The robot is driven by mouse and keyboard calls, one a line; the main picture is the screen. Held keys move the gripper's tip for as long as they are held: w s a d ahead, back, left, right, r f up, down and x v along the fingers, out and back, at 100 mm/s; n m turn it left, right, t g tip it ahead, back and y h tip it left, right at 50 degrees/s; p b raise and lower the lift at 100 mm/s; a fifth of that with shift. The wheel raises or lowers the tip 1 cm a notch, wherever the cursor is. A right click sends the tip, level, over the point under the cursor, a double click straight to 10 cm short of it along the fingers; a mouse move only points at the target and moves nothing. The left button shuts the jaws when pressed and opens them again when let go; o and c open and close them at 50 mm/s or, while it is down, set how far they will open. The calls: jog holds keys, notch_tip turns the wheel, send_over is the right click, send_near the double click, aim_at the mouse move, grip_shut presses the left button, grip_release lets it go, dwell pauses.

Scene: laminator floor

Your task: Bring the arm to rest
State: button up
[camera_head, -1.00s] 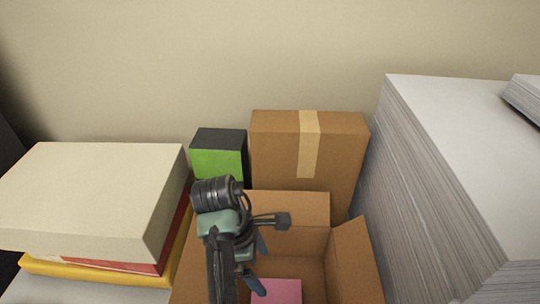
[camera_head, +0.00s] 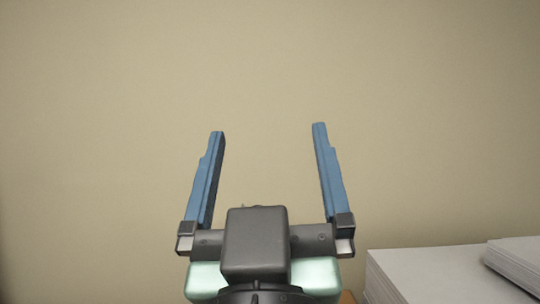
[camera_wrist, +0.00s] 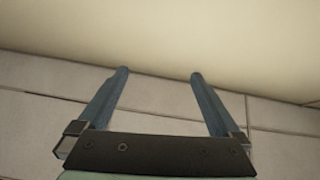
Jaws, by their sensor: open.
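My gripper (camera_head: 266,130) is raised in front of the bare wall in the head view, its two blue fingers spread wide apart and pointing up. Nothing is between the fingers. In the wrist view my gripper (camera_wrist: 158,75) is also open and empty, with its fingers pointing toward a pale wall and a tiled surface. No part of the gripper touches anything that I can see.
A tall stack of white paper (camera_head: 430,275) stands at the lower right of the head view, with another paper stack (camera_head: 518,262) on top. A plain beige wall (camera_head: 120,100) fills the rest. The wrist view shows light tiles (camera_wrist: 40,115) below a wall (camera_wrist: 230,40).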

jog(key=s, duration=0.1)
jog(key=s+r+t, duration=0.1)
jog(key=s, duration=0.1)
jog(key=s+r+m+t, duration=0.1)
jog(key=shift+s+d+r+b, duration=0.1)
jog(key=shift+s+r+b, duration=0.1)
jog(key=shift+s+b, duration=0.1)
dwell(0.9)
